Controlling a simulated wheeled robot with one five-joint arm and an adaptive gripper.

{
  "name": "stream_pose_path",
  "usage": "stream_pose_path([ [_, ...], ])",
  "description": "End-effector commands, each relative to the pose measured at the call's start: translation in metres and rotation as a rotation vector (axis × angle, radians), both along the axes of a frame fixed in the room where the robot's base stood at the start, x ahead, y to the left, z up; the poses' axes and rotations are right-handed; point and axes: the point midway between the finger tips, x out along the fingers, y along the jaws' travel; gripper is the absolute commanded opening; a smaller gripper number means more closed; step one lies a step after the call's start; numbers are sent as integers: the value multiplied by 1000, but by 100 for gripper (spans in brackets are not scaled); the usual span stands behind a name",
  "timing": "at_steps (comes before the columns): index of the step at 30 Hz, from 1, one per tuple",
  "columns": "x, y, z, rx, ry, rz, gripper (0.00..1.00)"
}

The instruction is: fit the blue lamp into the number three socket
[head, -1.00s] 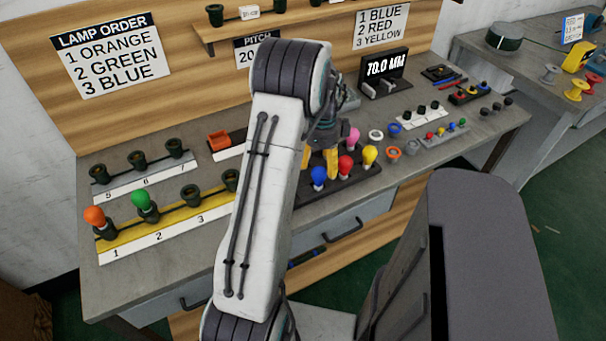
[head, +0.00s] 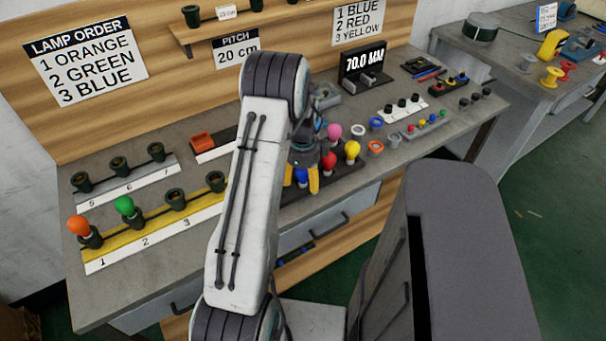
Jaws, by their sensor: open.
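The blue lamp (head: 302,176) stands in the dark lamp rack (head: 292,195), mostly hidden by my gripper. My gripper (head: 302,181) is open and low at the blue lamp, with a yellow fingertip just right of it. The other fingertip is largely hidden by my arm, and I cannot tell whether either touches the lamp. The number three socket (head: 175,200) is a dark, empty cup on the yellow strip (head: 153,226) at left. An orange lamp (head: 79,227) is in socket 1 and a green lamp (head: 125,206) in socket 2.
Red (head: 328,162), yellow (head: 352,150) and pink (head: 334,131) lamps stand close right of my gripper. Empty sockets 5 to 7 (head: 119,167) stand behind the yellow strip. A wall sign (head: 86,60) reads orange, green, blue. Several rings lie to the right.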

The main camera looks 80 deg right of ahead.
Motion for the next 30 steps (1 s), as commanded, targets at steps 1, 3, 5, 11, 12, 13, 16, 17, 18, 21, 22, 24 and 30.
stream_pose_path([
  [1, 0, 0, 0, 0, 0, 0, 65],
  [3, 0, 0, 0, 0, 0, 0, 65],
  [5, 0, 0, 0, 0, 0, 0, 65],
  [11, 0, 0, 0, 0, 0, 0, 47],
  [12, 0, 0, 0, 0, 0, 0, 43],
  [13, 0, 0, 0, 0, 0, 0, 41],
  [16, 0, 0, 0, 0, 0, 0, 32],
  [17, 0, 0, 0, 0, 0, 0, 29],
  [18, 0, 0, 0, -1, 0, 0, 26],
  [21, 0, 0, 0, -1, 0, 0, 17],
  [22, 0, 0, 0, -1, 0, 0, 14],
  [24, 0, 0, 0, 0, 0, 0, 8],
  [30, 0, 0, 1, -1, 0, 0, 0],
])
